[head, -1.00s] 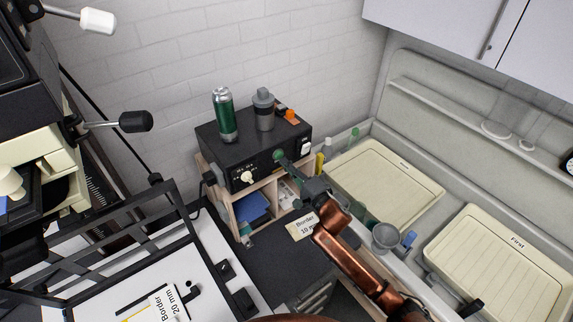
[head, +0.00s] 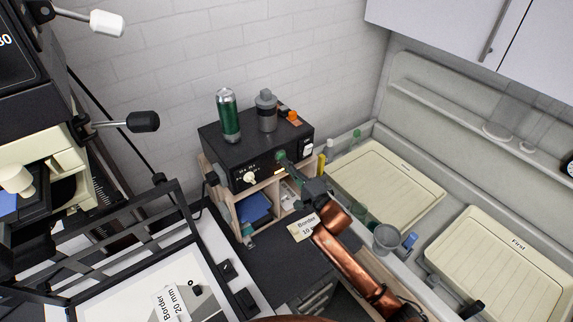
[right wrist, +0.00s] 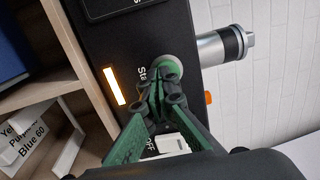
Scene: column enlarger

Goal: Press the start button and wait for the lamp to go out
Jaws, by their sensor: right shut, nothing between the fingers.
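The black timer box (head: 232,151) stands on a wooden shelf unit against the wall. A rectangular lamp (right wrist: 115,86) on that face glows yellow-white. My right gripper (head: 281,155) is at the right part of the box's front. In the right wrist view its green fingers (right wrist: 158,76) are shut and empty, with the tips over the button's edge. Whether they press it is unclear. My left gripper is out of view.
A green can (head: 228,116) and a grey bottle (head: 266,112) stand on the box. A white rocker switch (right wrist: 172,143) is close below the fingers. Cream trays (head: 387,184) lie in the sink at right. The enlarger (head: 40,160) and its easel fill the left.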

